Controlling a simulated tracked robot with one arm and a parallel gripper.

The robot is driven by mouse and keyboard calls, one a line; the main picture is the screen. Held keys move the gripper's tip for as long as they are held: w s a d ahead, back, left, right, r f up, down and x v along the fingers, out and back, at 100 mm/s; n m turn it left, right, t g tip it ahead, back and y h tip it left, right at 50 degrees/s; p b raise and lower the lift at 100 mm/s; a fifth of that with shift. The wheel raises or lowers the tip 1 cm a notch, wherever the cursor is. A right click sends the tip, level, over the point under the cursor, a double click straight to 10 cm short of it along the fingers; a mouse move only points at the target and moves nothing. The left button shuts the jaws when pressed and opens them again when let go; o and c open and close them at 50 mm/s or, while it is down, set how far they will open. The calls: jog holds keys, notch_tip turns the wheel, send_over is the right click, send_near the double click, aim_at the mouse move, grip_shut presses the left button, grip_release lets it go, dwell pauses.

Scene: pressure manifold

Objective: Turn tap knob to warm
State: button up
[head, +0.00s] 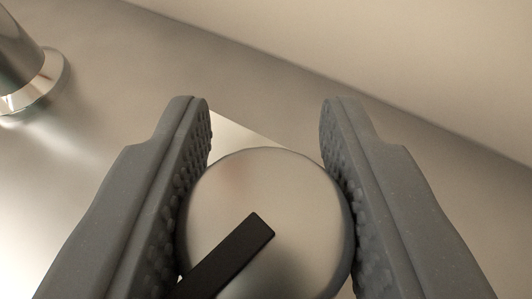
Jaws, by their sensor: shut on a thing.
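The tap knob (300,200) is a round, brushed metal disc at the bottom centre of the head view, cut off by the lower edge. A black bar (225,257) lies on its face and slants from near the middle to the lower left. My gripper (265,215) has two grey fingers with bumpy inner pads, one on each side of the knob. The gripper is shut on the knob, with the pads against its left and right sides. No marking for warm is visible.
A shiny metal post with a round base (40,85) stands at the upper left, apart from my gripper. A pale plate edge (240,137) shows behind the knob. The grey metal surface (265,85) is bare beyond the fingertips, and a pale wall (400,50) borders it at the upper right.

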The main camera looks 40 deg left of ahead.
jog(key=shift+r, duration=0.1)
jog(key=o, duration=1)
jog(key=shift+a, duration=0.1)
jog(key=shift+c, duration=0.2)
jog(key=shift+s+d+r, duration=0.1)
jog(key=shift+s+d, duration=0.35)
jog(key=shift+d, duration=0.05)
jog(key=b+v, duration=0.3)
jog(key=v, duration=0.9)
jog(key=shift+s+r, duration=0.25)
jog(key=shift+d, duration=0.1)
